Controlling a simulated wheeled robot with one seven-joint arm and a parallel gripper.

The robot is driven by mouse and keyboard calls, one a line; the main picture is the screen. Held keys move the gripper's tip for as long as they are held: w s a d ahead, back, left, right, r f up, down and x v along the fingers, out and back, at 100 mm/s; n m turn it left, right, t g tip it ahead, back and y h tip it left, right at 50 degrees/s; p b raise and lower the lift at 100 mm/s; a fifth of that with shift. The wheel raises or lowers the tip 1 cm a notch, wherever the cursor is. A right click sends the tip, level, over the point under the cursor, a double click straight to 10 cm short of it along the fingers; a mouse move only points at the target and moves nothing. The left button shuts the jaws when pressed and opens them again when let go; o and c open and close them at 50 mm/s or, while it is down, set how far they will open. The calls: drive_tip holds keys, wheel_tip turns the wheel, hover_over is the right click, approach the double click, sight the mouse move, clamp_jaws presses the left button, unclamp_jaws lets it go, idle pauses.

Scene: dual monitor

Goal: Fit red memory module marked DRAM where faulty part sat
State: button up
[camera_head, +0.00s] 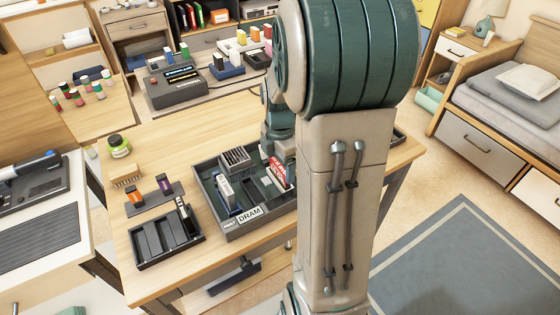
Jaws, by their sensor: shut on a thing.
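A red memory module (278,172) with white marking is at the right part of the dark green tray (231,231), partly hidden by my arm. My gripper (272,152) points down at it and is shut on it; the fingertips are mostly hidden. I cannot tell whether the module touches the tray floor. A white label reading DRAM (249,215) is on the tray's front. A white and blue module (225,190) stands in the tray's left part, near a grey finned block (236,158).
Orange and purple pieces stand on a dark rack (155,199). A brush (126,178) and green jar (118,146) are further left. A dark device with a display (178,85) is behind.

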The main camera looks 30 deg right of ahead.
sight(279, 167)
drive_tip(key=shift+f+b, duration=0.35)
drive_tip(key=shift+f, duration=0.25)
drive_tip(key=o, duration=1)
drive_tip(key=shift+r+p, duration=1.05)
drive_tip(key=shift+r, duration=5.9)
drive_tip(key=shift+a, duration=0.1)
